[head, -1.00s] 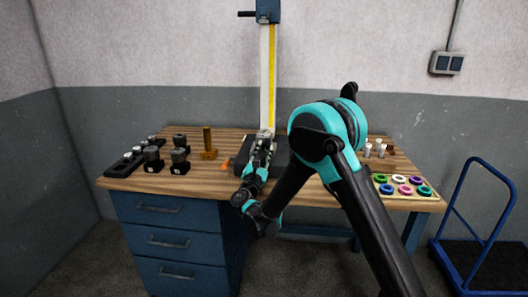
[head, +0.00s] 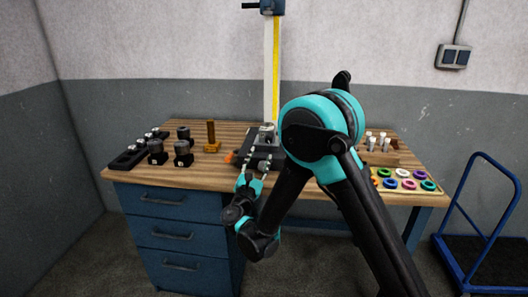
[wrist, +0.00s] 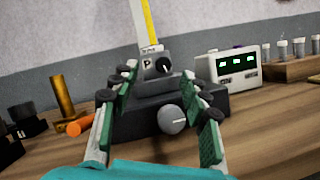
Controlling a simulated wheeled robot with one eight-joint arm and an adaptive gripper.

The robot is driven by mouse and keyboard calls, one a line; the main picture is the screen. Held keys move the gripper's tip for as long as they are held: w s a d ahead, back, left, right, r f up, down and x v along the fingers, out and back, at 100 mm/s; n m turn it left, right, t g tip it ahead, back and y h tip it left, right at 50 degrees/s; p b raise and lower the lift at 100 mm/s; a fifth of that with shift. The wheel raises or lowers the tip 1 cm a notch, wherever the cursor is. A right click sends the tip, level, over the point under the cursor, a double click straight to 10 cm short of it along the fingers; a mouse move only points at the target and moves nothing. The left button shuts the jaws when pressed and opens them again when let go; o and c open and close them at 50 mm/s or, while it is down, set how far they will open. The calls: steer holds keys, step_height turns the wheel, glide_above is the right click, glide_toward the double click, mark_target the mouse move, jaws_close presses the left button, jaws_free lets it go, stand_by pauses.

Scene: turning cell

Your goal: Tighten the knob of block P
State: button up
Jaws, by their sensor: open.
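A dark block marked P (wrist: 147,72) stands at the foot of the upright column in the wrist view. A small black knob (wrist: 164,65) with a white line sits beside the letter. A larger grey round knob (wrist: 171,119) with a pointer mark is on the front of the dark base (wrist: 140,123) below. My gripper (wrist: 164,82) is open and empty, its green-padded fingers spread to either side of the knobs in this view. In the head view my gripper (head: 255,165) is in front of the base; whether it touches anything cannot be told.
An orange piece (wrist: 80,127) and a brass post (wrist: 63,96) stand left of the base. A white box with a green display (wrist: 228,65) and a wooden rack of vials (wrist: 287,69) are to the right.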

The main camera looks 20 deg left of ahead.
steer(key=shift+s+d, duration=0.15)
steer(key=shift+s, duration=2.1)
steer(key=n+g+y, duration=0.2)
steer(key=n+g, duration=0.3)
steer(key=n, duration=0.2)
glide_toward(269, 141)
steer(key=x, duration=0.9)
steer(key=shift+w, duration=0.15)
jaws_close()
steer(key=shift+m, duration=1.4)
